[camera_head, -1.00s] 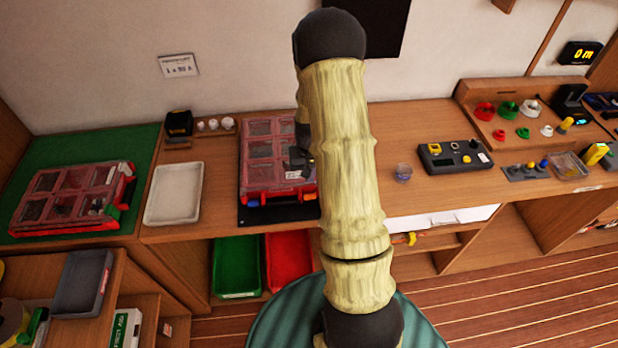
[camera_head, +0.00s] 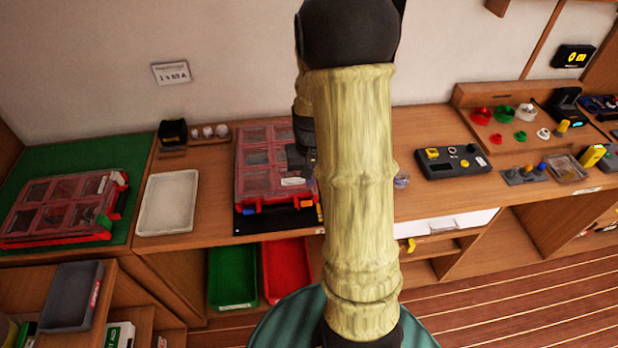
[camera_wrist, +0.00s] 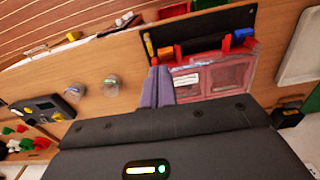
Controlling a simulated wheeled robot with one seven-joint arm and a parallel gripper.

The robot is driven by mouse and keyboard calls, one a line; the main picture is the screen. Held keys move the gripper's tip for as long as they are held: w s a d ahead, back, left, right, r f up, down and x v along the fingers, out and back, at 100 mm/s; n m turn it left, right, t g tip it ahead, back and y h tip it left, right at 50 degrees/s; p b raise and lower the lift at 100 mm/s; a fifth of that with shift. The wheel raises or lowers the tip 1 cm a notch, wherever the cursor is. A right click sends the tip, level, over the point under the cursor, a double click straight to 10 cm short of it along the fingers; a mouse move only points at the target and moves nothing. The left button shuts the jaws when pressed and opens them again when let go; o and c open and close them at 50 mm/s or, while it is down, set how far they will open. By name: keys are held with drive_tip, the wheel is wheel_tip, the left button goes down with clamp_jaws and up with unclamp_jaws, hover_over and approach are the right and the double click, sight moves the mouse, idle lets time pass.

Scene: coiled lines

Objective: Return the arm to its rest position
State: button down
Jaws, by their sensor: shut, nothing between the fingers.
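My arm (camera_head: 355,190) rises through the middle of the head view, with its dark elbow at the top edge. My gripper (camera_head: 298,158) shows beside the arm, partly hidden by it, over the right side of a red case with clear windows (camera_head: 262,190). In the wrist view the two grey-purple fingers of my gripper (camera_wrist: 158,88) lie together, shut and empty. The case (camera_wrist: 215,78) is just right of them there. I cannot tell the exact height above it.
A white tray (camera_head: 168,203) and another red case (camera_head: 62,207) on a green mat are at left. A control box (camera_head: 453,162) and a small clear cup (camera_head: 402,180) are right of my arm. Green (camera_head: 232,276) and red (camera_head: 286,270) bins sit below the bench.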

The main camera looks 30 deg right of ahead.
idle(0.5)
drive_tip(key=s+a+r+n+t, duration=0.1)
drive_tip(key=s+a+r+n, duration=0.1)
drive_tip(key=a, duration=0.4)
drive_tip(key=s+a+r+n+t, duration=0.1)
drive_tip(key=s+a+r+n, duration=0.1)
drive_tip(key=s+a+r, duration=0.2)
drive_tip(key=s+a, duration=0.2)
drive_tip(key=a, duration=0.1)
drive_tip(key=shift+s, duration=0.15)
drive_tip(key=shift+f, duration=0.1)
drive_tip(key=c, duration=1.3)
unclamp_jaws()
drive_tip(key=shift+c, duration=0.5)
